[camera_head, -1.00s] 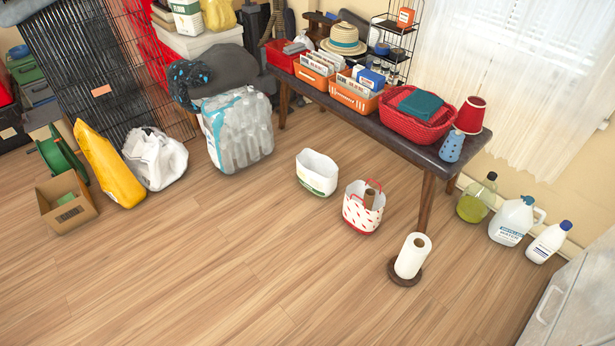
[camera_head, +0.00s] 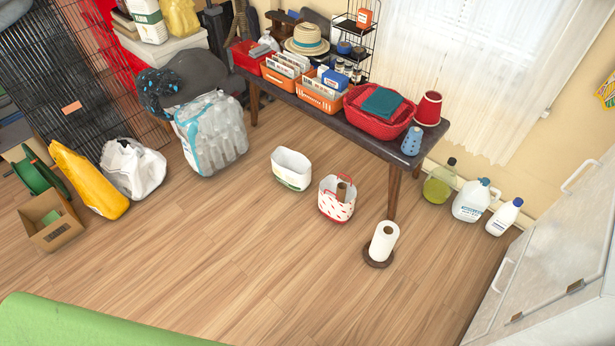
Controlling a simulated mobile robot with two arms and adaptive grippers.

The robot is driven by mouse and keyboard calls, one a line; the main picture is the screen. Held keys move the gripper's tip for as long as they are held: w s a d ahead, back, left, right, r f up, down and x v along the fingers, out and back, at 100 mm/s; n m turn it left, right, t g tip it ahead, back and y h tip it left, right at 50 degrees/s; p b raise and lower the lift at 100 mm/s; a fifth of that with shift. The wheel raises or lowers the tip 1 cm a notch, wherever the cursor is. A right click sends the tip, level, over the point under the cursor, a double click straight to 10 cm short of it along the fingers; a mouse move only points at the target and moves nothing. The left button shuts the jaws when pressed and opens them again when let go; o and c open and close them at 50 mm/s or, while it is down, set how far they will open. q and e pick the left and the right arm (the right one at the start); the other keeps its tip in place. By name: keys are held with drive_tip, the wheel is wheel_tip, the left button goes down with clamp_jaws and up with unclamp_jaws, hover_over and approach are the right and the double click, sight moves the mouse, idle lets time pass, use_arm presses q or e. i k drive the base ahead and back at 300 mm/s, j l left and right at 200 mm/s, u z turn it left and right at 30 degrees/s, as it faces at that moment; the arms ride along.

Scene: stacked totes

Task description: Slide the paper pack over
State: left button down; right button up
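A large clear-wrapped pack (camera_head: 212,134) with a pale blue edge stands on the wood floor, left of the table; it may be the paper pack, but its contents are hard to tell. A paper towel roll (camera_head: 383,242) stands upright on a dark round base in front of the table. Neither of my grippers is in view.
A dark table (camera_head: 340,126) holds baskets and a hat. A white bin (camera_head: 291,168) and a red-trimmed bag (camera_head: 337,198) stand before it. A yellow bag (camera_head: 90,180) and cardboard box (camera_head: 52,234) are left. A green surface (camera_head: 90,325) fills the lower left. The middle floor is clear.

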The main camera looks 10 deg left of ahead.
sight(291, 168)
drive_tip(key=i+j+z, duration=0.45)
drive_tip(key=j+z, duration=0.2)
drive_tip(key=j, duration=0.15)
drive_tip(key=i+j+z, duration=0.1)
drive_tip(key=j+z, duration=0.15)
drive_tip(key=j, duration=0.1)
